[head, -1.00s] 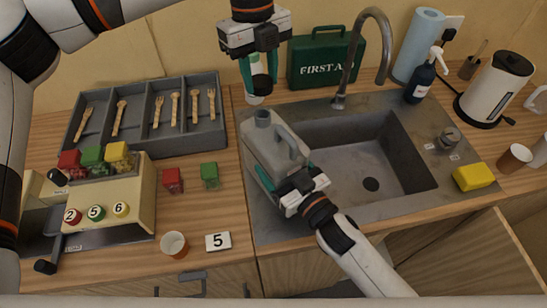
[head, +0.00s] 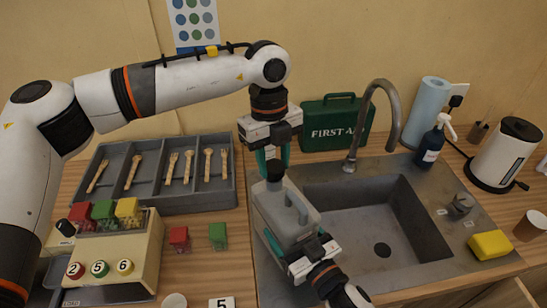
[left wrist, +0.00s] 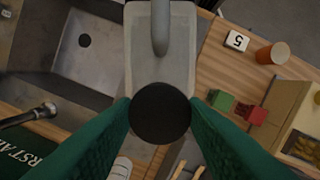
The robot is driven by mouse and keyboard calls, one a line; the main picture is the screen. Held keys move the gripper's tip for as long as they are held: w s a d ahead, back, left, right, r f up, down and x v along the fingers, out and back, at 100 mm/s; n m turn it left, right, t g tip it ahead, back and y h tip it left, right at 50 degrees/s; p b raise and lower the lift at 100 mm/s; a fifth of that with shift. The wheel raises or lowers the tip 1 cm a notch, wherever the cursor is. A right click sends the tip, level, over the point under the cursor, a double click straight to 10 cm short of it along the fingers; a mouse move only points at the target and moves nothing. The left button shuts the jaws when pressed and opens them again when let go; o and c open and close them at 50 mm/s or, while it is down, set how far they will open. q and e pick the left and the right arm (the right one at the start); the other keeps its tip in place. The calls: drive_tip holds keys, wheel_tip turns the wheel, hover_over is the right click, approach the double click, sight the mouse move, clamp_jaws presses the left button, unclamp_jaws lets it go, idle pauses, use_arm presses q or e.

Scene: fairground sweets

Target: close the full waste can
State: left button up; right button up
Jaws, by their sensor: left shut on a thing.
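The waste can (head: 291,212) is a grey canister with a top handle, standing at the left rim of the sink. It also shows in the left wrist view (left wrist: 138,60). A black round cap (left wrist: 160,113) is at its mouth; in the head view the cap (head: 274,173) looks seated on the neck, but how tight I cannot tell. My left gripper (head: 273,163) is above the can, its green fingers shut on the cap. My right gripper (head: 300,250) is at the near side of the can, its fingers closed around the can's body.
The sink basin (head: 375,220) lies right of the can, with a curved tap (head: 395,105) behind. A first aid box (head: 337,124) stands at the back. Left are a cutlery tray (head: 130,205), a button dispenser (head: 135,255) and red (head: 179,238) and green (head: 218,235) cubes.

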use_arm(q)
drive_tip(key=shift+f, duration=0.9)
drive_tip(key=shift+f, duration=0.5)
